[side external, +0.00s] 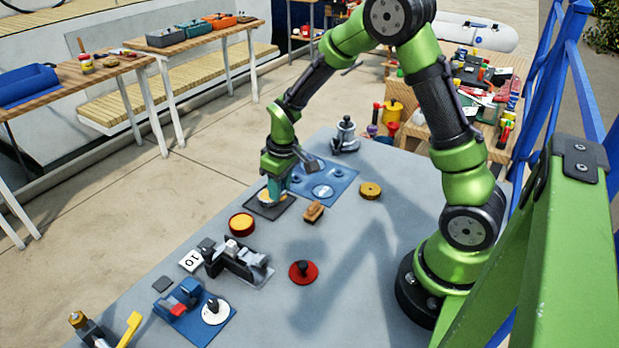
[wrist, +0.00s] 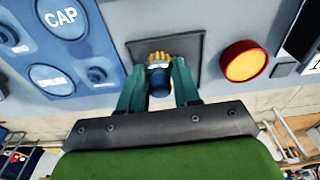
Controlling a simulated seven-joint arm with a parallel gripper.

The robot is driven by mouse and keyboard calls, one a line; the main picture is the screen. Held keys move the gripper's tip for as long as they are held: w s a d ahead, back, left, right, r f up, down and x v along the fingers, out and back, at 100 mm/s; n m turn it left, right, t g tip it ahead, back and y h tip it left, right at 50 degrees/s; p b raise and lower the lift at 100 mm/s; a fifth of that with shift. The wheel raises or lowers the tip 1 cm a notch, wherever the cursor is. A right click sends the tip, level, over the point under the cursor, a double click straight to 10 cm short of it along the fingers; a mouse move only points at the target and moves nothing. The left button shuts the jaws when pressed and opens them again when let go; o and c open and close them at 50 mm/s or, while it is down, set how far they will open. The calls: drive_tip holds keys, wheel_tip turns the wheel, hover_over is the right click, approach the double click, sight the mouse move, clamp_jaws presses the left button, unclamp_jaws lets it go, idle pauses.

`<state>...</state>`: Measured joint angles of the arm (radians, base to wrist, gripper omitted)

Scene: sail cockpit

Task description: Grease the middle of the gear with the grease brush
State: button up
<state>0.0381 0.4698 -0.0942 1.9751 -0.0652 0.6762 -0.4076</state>
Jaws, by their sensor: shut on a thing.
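My gripper (side external: 277,178) points down over the dark square pad (side external: 281,209) in the side view. In the wrist view its two teal fingers (wrist: 160,82) are shut on the grease brush (wrist: 160,84), whose dark blue handle end shows between them. The yellow toothed gear (wrist: 157,58) lies on the dark pad (wrist: 190,46), directly below the brush. The brush's lower end is hidden by its handle and the fingers, so I cannot tell whether it touches the gear. The round red tin with yellow content (side external: 241,224) stands beside the pad and also shows in the wrist view (wrist: 243,62).
A blue board marked CAP (side external: 335,181) lies behind the pad. A wooden block-like brush (side external: 314,212), a brass disc (side external: 370,191) and a red disc with a black knob (side external: 303,271) lie to the right. A black and grey fixture (side external: 238,260) stands in front.

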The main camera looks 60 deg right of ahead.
drive_tip(key=w, duration=0.1)
drive_tip(key=w+a, duration=0.1)
drive_tip(key=w, duration=0.3)
drive_tip(key=shift+w+a, duration=0.25)
drive_tip(key=shift+a, duration=0.15)
drive_tip(key=shift+s+d, duration=0.3)
drive_tip(key=shift+s, duration=0.6)
drive_tip(key=shift+s+d, duration=0.25)
drive_tip(key=shift+s, duration=0.65)
drive_tip(key=shift+s+d, duration=0.3)
drive_tip(key=shift+s, duration=0.6)
drive_tip(key=shift+s+r, duration=0.1)
drive_tip(key=shift+r, duration=3.9)
